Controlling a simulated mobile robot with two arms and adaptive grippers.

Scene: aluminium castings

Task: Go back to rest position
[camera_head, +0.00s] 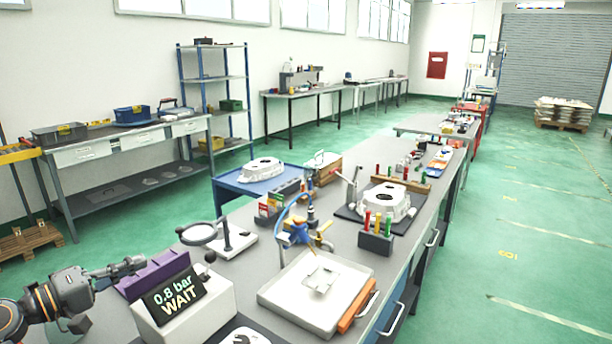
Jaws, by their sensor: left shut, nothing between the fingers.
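My left gripper (132,267) comes in at the lower left and is shut and empty. It is at the left end of the workbench, beside a purple block (155,272) and the white box with a black display (175,295) reading "0.8 bar WAIT". I cannot tell whether the gripper touches the purple block. My right gripper is not in view. A white casting (387,200) sits on a dark plate on the bench, and another white casting (262,168) lies on a blue cart (232,187) behind the bench.
On the bench stand a magnifier (199,233), a blue tool stand (299,234), a white tray (275,291) with a small part, and a dark block with coloured pegs (376,240). A shelf rack (215,78) stands behind.

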